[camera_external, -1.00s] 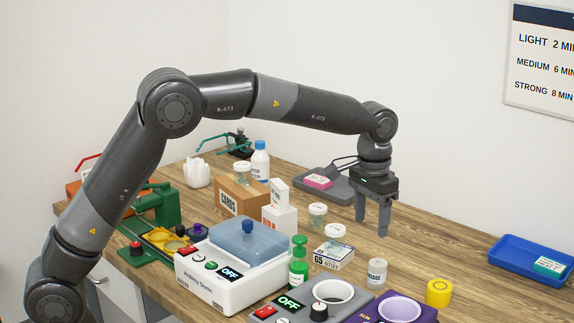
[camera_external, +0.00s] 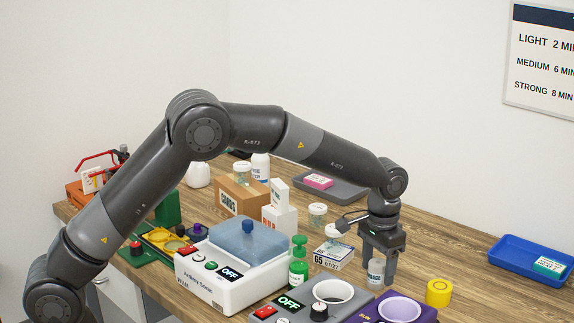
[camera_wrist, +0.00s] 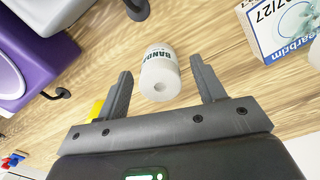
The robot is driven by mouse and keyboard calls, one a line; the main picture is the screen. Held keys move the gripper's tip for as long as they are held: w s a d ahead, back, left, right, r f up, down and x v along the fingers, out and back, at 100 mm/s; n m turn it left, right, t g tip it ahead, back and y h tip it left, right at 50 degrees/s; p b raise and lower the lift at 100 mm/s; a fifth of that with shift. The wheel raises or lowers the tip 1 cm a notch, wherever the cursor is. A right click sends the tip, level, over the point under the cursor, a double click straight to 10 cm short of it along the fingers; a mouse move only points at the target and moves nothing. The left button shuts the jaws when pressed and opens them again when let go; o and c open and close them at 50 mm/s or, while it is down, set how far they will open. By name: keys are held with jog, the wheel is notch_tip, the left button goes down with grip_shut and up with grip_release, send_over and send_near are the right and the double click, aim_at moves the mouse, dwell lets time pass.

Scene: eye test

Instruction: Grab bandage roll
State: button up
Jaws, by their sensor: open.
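The bandage roll (camera_wrist: 160,75) is a small white cylinder with "BAND" lettering, standing on the wooden table. In the wrist view it appears between my two fingertips, with a gap on each side. In the external view the roll (camera_external: 376,272) shows at the fingers of my gripper (camera_external: 377,277), low over the table near the front. My gripper (camera_wrist: 160,68) is open and its fingers do not visibly touch the roll. How far the fingertips reach down beside the roll is hard to tell.
A purple device (camera_external: 375,312) stands just in front of the roll and a yellow cylinder (camera_external: 438,292) to its right. The table between the roll and the blue tray (camera_external: 505,262) is mostly clear.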

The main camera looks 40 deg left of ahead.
jog(key=shift+f, duration=0.75)
jog(key=c, duration=1.1)
jog(key=shift+o, duration=0.2)
jog(key=shift+r, duration=0.1)
